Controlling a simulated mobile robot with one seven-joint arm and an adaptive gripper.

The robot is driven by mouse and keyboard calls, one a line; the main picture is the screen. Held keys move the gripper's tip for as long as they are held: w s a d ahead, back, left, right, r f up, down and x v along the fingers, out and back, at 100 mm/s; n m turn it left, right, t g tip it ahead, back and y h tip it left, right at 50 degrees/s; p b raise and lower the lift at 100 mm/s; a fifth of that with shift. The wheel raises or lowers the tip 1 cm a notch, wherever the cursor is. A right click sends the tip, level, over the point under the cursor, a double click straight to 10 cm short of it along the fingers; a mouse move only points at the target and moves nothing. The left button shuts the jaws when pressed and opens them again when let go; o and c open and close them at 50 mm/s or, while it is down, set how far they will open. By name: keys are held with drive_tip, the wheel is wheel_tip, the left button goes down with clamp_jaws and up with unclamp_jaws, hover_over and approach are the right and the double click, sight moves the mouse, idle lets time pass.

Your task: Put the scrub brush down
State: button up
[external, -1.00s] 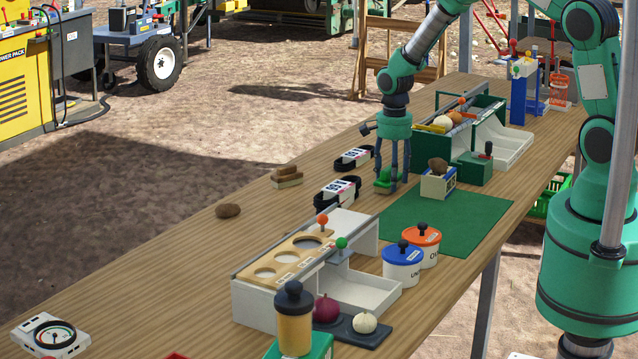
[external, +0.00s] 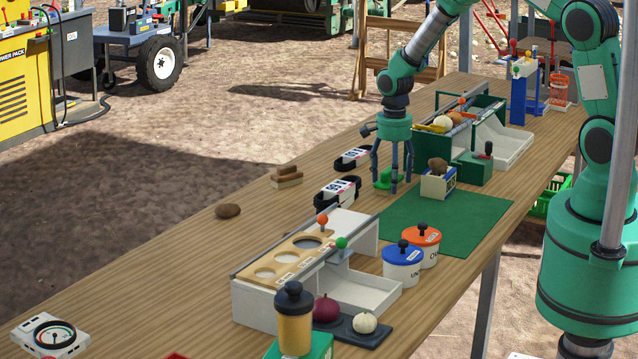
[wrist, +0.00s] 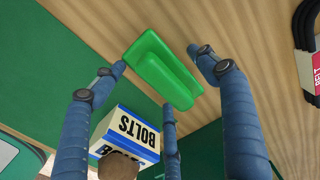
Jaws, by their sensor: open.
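The green scrub brush (external: 384,179) rests on the wooden table, beside the belt packs and left of the bolts box. In the wrist view the brush (wrist: 163,70) lies on the bare wood near the green mat's edge, with its raised handle towards the camera. My gripper (external: 391,186) is low over the brush. In the wrist view its blue fingers (wrist: 157,62) are spread around the brush, and gaps show at its sides. The brush's bristles are hidden underneath.
The bolts box (external: 437,186), with a brown lump in it, stands close right of my gripper. Two black belt packs (external: 338,190) lie to the left. The green mat (external: 460,217) has free room in front. A green sorting unit (external: 474,170) stands behind.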

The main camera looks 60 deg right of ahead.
wheel_tip(320, 180, up, 11)
drive_tip(key=shift+f+p, duration=0.1)
drive_tip(key=shift+p, duration=1)
drive_tip(key=shift+r, duration=0.7)
drive_tip(key=s+a+r+n+t, duration=0.1)
drive_tip(key=s+a+r+n, duration=0.25)
drive_tip(key=r, duration=0.45)
drive_tip(key=s+a+r+n+t, duration=0.1)
drive_tip(key=s+a+r+n, duration=0.15)
drive_tip(key=s+r, duration=0.45)
drive_tip(key=s+a+r+n+t, duration=0.15)
drive_tip(key=a+r, duration=0.25)
drive_tip(key=r, duration=0.6)
drive_tip(key=s+a+r+n, duration=0.2)
drive_tip(key=s+n, duration=0.1)
drive_tip(key=s, duration=0.5)
drive_tip(key=s+a+r+n+t, duration=0.1)
drive_tip(key=s+a+r+n, duration=0.1)
drive_tip(key=s, duration=0.5)
drive_tip(key=s+a+r+n+t, duration=0.1)
drive_tip(key=s+a+r+n, duration=0.2)
drive_tip(key=s, duration=0.5)
drive_tip(key=shift+s+r+n, duration=0.3)
drive_tip(key=shift+r+n, duration=0.2)
drive_tip(key=shift+n, duration=0.75)
